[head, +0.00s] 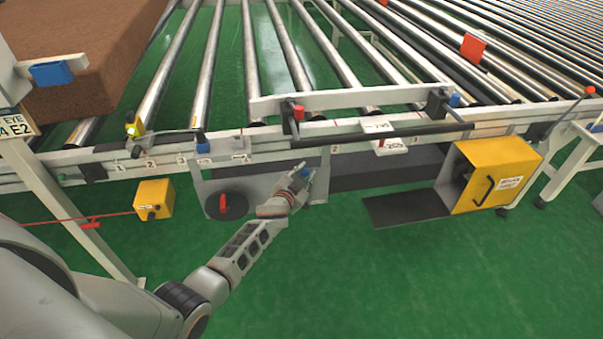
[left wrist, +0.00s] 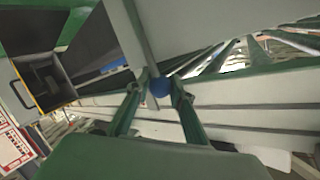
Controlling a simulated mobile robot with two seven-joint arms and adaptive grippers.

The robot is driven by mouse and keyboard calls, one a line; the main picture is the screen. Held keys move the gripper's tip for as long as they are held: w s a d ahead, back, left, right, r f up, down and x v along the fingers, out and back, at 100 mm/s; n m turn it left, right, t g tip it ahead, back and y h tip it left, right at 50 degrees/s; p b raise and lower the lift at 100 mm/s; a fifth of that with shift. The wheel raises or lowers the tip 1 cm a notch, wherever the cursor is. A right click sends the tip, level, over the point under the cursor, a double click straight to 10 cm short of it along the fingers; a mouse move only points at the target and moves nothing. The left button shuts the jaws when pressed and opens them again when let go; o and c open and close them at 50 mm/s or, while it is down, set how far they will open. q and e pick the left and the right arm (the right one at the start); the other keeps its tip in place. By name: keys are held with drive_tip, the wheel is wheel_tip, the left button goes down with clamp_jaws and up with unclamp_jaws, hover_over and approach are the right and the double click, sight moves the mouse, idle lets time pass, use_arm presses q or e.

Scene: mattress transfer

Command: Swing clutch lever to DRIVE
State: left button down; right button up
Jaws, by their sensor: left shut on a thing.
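My left gripper (head: 302,174) reaches up to the conveyor's front frame, with its fingers at a lever that ends in a blue knob (head: 306,172). In the left wrist view the blue knob (left wrist: 160,87) sits between the two fingertips, and a grey bar (left wrist: 141,40) runs up from it. The gripper is shut on the knob. No DRIVE marking can be read near the lever, and its pivot is hidden. My right gripper is not in view.
A round black dial with a red handle (head: 223,203) is left of the gripper. Rollers (head: 290,60) and a brown block (head: 85,50) lie behind. Green floor in front is clear.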

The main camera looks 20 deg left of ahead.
use_arm(q)
drive_tip(key=w+d+m, duration=0.1)
drive_tip(key=w+d+f+g, duration=0.1)
drive_tip(key=d, duration=0.1)
drive_tip(key=w+d+m+g+y, duration=0.1)
drive_tip(key=d, duration=0.1)
drive_tip(key=shift+w+f+m, duration=0.15)
drive_tip(key=shift+m, duration=0.15)
drive_tip(key=shift+w+d+f+m+g+y, duration=0.25)
drive_tip(key=shift+w+d+m+g+y, duration=0.1)
drive_tip(key=shift+d, duration=0.1)
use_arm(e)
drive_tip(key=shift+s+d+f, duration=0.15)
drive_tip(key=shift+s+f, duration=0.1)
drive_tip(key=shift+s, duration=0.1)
use_arm(q)
drive_tip(key=shift+d, duration=0.1)
drive_tip(key=c, duration=2)
unclamp_jaws()
drive_tip(key=shift+o, duration=1.2)
drive_tip(key=shift+w, duration=0.15)
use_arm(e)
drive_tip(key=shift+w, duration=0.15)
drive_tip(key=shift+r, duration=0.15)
use_arm(q)
drive_tip(key=shift+d, duration=0.1)
